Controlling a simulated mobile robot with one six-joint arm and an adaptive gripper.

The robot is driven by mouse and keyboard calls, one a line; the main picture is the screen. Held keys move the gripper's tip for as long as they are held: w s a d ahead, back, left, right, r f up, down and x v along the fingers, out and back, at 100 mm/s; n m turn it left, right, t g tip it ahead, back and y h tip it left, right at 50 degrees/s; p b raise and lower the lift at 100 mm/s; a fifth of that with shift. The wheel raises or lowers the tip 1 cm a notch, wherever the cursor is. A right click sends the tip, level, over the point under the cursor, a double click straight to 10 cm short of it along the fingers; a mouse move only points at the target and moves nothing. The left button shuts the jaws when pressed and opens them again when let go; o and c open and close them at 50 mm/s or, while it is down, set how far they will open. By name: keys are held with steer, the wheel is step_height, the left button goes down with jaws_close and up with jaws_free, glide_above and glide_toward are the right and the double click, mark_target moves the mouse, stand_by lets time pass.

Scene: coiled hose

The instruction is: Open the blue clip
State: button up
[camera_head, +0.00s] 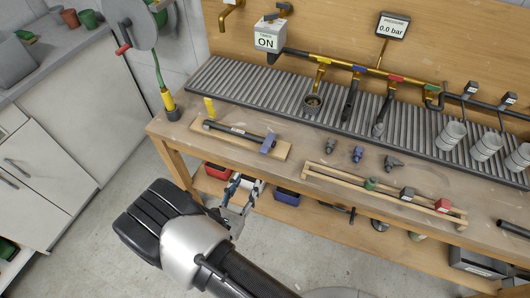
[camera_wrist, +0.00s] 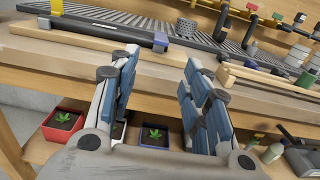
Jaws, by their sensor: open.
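The blue clip (camera_head: 268,143) is at the right end of a black tube (camera_head: 232,130) on a wooden board on the bench. In the wrist view, the blue clip (camera_wrist: 160,42) shows above the gap between my fingers. I cannot tell how its lever is set. My gripper (camera_head: 245,188) is open and empty, in front of the bench's front edge and apart from the clip.
The bench's front edge (camera_wrist: 80,62) lies between my gripper and the tube. A wooden rack (camera_head: 330,178) with small fittings stands to the right. Loose fittings (camera_head: 357,154) lie behind it. Potted plants in red (camera_wrist: 62,124) and blue (camera_wrist: 153,136) boxes are below.

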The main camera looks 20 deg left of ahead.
mark_target(264, 150)
steer(key=w+b, duration=0.1)
steer(key=w, duration=0.4)
steer(key=w+d+b, duration=0.1)
steer(key=w, duration=0.3)
steer(key=w+b, duration=0.1)
steer(key=w, duration=0.4)
steer(key=shift+w+d, duration=0.15)
steer(key=shift+w, duration=0.2)
steer(key=shift+c, duration=0.3)
jaws_close()
